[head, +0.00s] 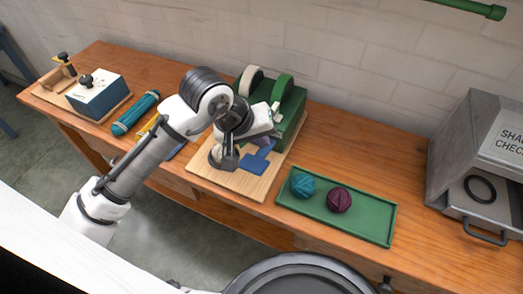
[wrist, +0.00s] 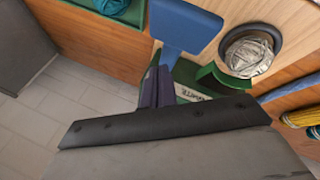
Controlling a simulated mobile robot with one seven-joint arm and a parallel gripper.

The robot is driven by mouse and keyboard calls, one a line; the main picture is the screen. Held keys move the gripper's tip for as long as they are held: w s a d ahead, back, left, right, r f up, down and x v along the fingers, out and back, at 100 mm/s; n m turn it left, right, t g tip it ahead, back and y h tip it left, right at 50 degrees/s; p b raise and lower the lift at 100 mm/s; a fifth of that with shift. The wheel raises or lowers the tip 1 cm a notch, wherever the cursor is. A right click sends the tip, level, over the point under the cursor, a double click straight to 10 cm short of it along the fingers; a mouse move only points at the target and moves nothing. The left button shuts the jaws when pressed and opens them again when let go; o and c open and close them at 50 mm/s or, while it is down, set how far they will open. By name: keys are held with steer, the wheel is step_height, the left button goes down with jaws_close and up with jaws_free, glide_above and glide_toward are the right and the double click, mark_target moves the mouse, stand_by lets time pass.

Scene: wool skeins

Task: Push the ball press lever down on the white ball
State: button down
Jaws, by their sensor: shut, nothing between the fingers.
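The ball press is a green block (head: 291,122) with white and green discs on top, standing on a pale wooden board (head: 240,187). Its blue lever (head: 257,162) lies low at the front, and its flat blue end shows in the wrist view (wrist: 186,26). The white ball (wrist: 248,50) sits in a dark round ring beside the lever; in the head view it is mostly hidden by my arm. My gripper (head: 227,165) is shut and empty, low over the board just left of the lever. In the wrist view its fingertips (wrist: 160,82) are close by the lever; I cannot tell whether they touch.
A green tray (head: 375,233) holds a teal ball (head: 302,185) and a maroon ball (head: 339,200). A grey shade-check box (head: 462,150) stands at right. A teal skein (head: 136,113) and a blue-sided block (head: 97,95) are at left. Bare bench lies between tray and grey box.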

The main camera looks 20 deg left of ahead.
mark_target(262, 153)
steer(key=shift+s+f+b, duration=0.1)
steer(key=shift+f+b, duration=0.2)
steer(key=shift+f, duration=0.1)
steer(key=shift+s+f+b, duration=0.2)
steer(key=shift+f+b, duration=0.3)
steer(key=shift+f, duration=0.05)
steer(key=shift+s+f+b, duration=0.15)
steer(key=shift+f+b, duration=0.3)
steer(key=shift+f, duration=0.1)
stand_by(1.2)
steer(key=shift+w+r+p, duration=0.25)
steer(key=shift+r+p, duration=0.45)
steer(key=shift+r, duration=0.05)
steer(key=shift+w+r+p, duration=0.2)
steer(key=shift+r+p, duration=0.5)
steer(key=shift+r, duration=0.05)
steer(key=r+p, duration=0.1)
steer(key=w+r+p, duration=0.1)
steer(key=r+p, duration=0.2)
steer(key=r, duration=0.1)
steer(key=shift+w, duration=0.3)
steer(key=shift+f, duration=0.15)
stand_by(0.4)
